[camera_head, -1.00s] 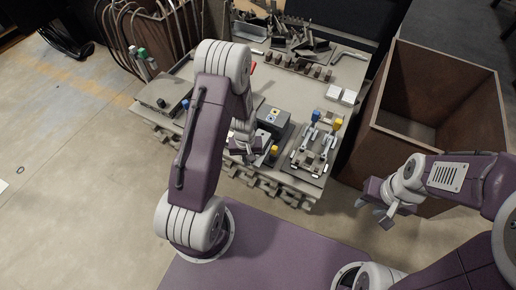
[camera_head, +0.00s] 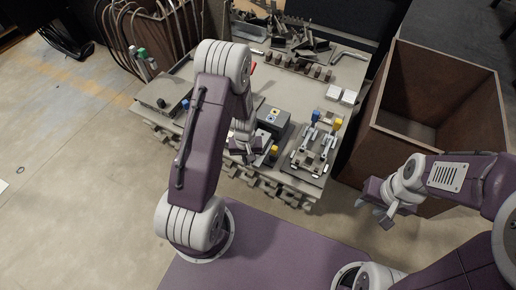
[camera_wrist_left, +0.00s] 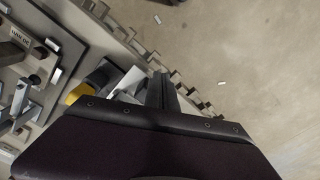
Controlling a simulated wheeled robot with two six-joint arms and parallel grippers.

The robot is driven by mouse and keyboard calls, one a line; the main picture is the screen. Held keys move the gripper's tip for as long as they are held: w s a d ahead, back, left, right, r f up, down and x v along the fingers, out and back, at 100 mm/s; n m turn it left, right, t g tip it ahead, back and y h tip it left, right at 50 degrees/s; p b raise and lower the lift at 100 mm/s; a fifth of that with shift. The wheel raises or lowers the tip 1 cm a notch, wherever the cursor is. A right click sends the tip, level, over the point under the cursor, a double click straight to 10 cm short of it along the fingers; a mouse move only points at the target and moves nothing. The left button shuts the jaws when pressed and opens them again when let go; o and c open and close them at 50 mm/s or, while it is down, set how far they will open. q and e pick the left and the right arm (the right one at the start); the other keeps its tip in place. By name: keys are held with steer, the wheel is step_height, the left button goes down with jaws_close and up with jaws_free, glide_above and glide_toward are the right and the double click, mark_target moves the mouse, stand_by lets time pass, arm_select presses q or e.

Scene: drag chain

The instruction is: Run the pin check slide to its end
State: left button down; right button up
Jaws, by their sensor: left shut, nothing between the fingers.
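My left gripper (camera_head: 247,160) is low at the front edge of the workbench (camera_head: 228,168), with its fingers together and empty. In the left wrist view its closed fingers (camera_wrist_left: 161,92) point past the bench edge. A yellow knob (camera_head: 273,151) stands just to its right; it also shows beside the fingers in the left wrist view (camera_wrist_left: 77,93). I cannot tell for certain which part is the pin check slide, or whether the fingers touch it. The arm and gripper hide part of this area. My right gripper (camera_head: 377,208) is open and empty, off the bench's right side.
A dark box with coloured buttons (camera_head: 273,119) stands behind the yellow knob. A fixture plate (camera_head: 312,160) with clamps and blue and yellow knobs lies to the right. A tall brown bin (camera_head: 437,150) stands right of the bench. Loose metal parts lie at the back.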

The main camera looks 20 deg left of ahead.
arm_select(q)
steer(key=shift+w, duration=0.1)
steer(key=shift+w+d, duration=0.2)
steer(key=shift+w, duration=2.35)
steer(key=shift+w+d, duration=0.1)
steer(key=shift+w, duration=1.2)
steer(key=shift+w+d+b, duration=0.15)
steer(key=shift+w+b, duration=0.25)
steer(key=shift+w, duration=1.8)
steer(key=shift+w+r, duration=0.1)
